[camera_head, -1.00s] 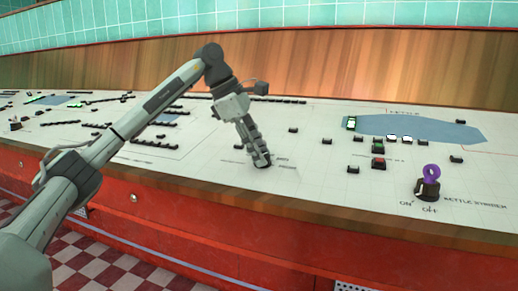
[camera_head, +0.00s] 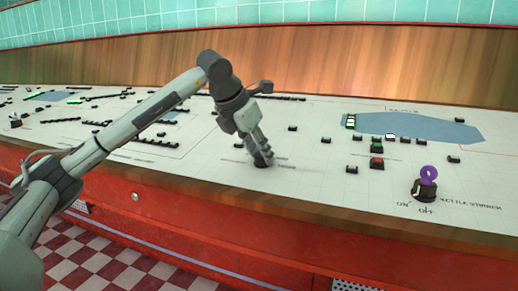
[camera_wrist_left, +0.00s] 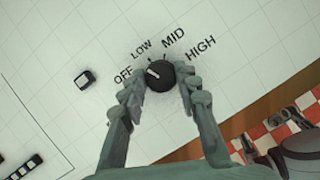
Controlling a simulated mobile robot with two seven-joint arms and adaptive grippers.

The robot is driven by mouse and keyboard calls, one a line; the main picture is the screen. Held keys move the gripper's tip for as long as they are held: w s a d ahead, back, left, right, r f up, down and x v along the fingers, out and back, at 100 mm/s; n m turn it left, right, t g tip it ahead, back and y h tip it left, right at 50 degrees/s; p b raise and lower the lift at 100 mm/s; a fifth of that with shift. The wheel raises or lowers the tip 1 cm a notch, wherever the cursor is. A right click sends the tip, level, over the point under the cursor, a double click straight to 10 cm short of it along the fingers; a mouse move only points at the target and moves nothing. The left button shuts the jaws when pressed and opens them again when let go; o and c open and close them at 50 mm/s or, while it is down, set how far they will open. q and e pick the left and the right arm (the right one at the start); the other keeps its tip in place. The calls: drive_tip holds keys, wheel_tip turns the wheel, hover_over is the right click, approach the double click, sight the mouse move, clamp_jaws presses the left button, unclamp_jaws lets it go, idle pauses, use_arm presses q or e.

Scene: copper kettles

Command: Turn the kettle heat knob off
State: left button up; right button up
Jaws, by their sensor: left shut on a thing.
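The round black heat knob (camera_wrist_left: 160,77) is on the white panel in the left wrist view, with OFF, LOW, MID and HIGH printed around it. Its white pointer mark faces up-left, between OFF and LOW. My left gripper (camera_wrist_left: 161,80) is shut on the knob, with one finger on each side of it. In the head view my left gripper (camera_head: 261,157) reaches down to the panel and mostly hides the knob. My right gripper is not in view.
Small switches (camera_head: 376,162) and lit indicators dot the panel. A small black switch (camera_wrist_left: 85,79) lies left of the heat knob. The wooden front edge (camera_head: 330,213) is near.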

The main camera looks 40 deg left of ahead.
use_arm(q)
drive_tip(key=shift+d+n+y+p, duration=0.15)
drive_tip(key=shift+n+y, duration=0.35)
drive_tip(key=shift+n, duration=0.8)
drive_tip(key=shift+d+n+y+p, duration=0.15)
drive_tip(key=shift+n+y, duration=0.35)
drive_tip(key=shift+n, duration=0.8)
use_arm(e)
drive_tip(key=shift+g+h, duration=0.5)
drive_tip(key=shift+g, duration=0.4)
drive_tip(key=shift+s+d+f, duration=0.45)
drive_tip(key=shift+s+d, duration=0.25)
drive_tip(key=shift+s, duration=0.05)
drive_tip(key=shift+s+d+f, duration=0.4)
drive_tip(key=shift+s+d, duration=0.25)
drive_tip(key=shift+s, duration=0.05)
use_arm(q)
drive_tip(key=shift+a, duration=0.15)
drive_tip(key=o, duration=1.2)
drive_tip(key=shift+c, duration=0.2)
drive_tip(key=shift+r, duration=0.15)
drive_tip(key=v, duration=1.1)
drive_tip(key=shift+s+r, duration=0.25)
drive_tip(key=shift+r, duration=0.05)
drive_tip(key=shift+f, duration=0.1)
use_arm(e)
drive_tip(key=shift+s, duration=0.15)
